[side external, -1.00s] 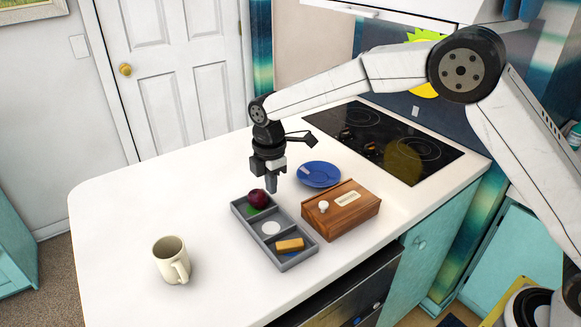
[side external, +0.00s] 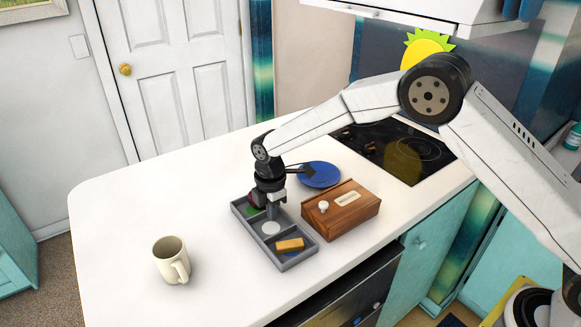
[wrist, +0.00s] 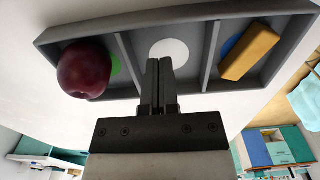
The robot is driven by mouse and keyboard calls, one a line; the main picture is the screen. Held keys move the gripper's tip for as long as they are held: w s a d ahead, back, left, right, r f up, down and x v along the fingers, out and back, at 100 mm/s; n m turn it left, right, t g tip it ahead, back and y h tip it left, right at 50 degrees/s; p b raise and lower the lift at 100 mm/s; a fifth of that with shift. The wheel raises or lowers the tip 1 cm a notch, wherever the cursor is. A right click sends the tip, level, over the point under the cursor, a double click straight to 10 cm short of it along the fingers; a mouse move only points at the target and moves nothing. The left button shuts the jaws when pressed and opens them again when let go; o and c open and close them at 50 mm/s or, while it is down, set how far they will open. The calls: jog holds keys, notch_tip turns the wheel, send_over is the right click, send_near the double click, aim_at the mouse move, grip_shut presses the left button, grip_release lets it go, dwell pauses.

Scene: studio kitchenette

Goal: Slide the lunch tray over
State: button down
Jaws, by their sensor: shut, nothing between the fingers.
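The grey lunch tray (side external: 301,261) lies on the white counter and also shows in the wrist view (wrist: 130,22). It has three compartments in a row. A dark red fruit (wrist: 84,69) sits by a green disc in one end compartment. A white disc (side external: 271,228) lies in the middle one. A tan block (side external: 290,244) rests over a blue disc in the other end. My gripper (side external: 272,217) is shut and empty, pointing down at the middle compartment. In the wrist view its fingertips (wrist: 160,64) overlap the white disc's lower edge. I cannot tell whether they touch the tray.
A wooden box (side external: 342,208) with a white knob stands close to the tray's right side. A blue plate (side external: 319,174) lies behind the box, near the black cooktop (side external: 400,150). A cream mug (side external: 171,260) stands front left.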

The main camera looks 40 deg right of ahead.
aim_at(258, 231)
jog(key=shift+a+f, duration=0.95)
jog(key=shift+a, duration=1.05)
jog(key=a, duration=1.2)
jog(key=shift+a, duration=0.25)
jog(key=shift+d, duration=0.15)
